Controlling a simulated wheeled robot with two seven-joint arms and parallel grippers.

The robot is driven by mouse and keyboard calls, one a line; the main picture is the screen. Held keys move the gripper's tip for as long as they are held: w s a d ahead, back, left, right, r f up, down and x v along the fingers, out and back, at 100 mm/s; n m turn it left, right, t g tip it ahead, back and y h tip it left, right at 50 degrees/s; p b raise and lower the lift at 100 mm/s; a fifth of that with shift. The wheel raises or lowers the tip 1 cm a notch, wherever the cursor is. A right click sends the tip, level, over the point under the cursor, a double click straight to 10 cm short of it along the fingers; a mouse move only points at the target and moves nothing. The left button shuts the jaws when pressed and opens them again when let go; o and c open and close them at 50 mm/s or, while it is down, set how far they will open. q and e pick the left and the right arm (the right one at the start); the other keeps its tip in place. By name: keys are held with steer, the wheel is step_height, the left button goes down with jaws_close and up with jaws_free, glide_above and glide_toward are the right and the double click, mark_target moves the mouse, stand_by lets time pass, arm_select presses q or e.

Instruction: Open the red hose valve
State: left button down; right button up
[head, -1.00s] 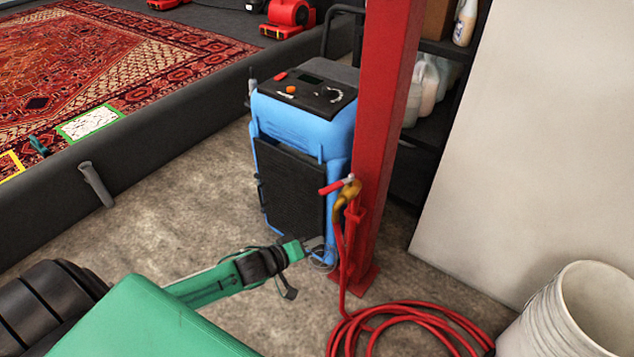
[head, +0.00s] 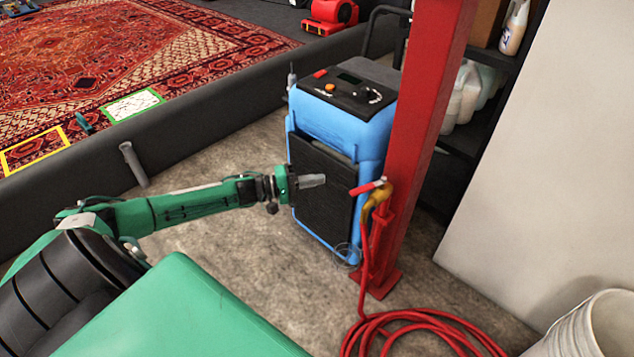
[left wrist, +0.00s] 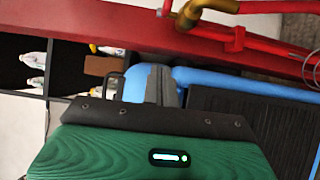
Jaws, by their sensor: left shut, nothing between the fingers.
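The red hose valve has a red lever (head: 367,187) and a brass body (head: 379,197), mounted on the red post (head: 421,120). The lever sticks out to the left of the brass body. In the left wrist view the brass body (left wrist: 190,14) is at the top edge, with the lever (left wrist: 164,8) partly cut off. My left gripper (head: 318,180) is shut and empty, left of the lever in the head view, with a visible gap between them. Its fingers (left wrist: 170,86) also show in the left wrist view. My right gripper is not in view.
A blue machine (head: 340,130) stands behind my left gripper, beside the post. A red hose (head: 420,318) hangs from the valve and coils on the floor. A white bucket (head: 590,330) is at the lower right. A rug (head: 140,60) lies beyond the low dark wall.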

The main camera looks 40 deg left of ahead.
mark_target(351, 190)
arm_select(q)
steer(key=w+d, duration=0.3)
steer(key=d, duration=0.5)
steer(key=shift+w+d, duration=0.25)
steer(key=shift+w, duration=0.1)
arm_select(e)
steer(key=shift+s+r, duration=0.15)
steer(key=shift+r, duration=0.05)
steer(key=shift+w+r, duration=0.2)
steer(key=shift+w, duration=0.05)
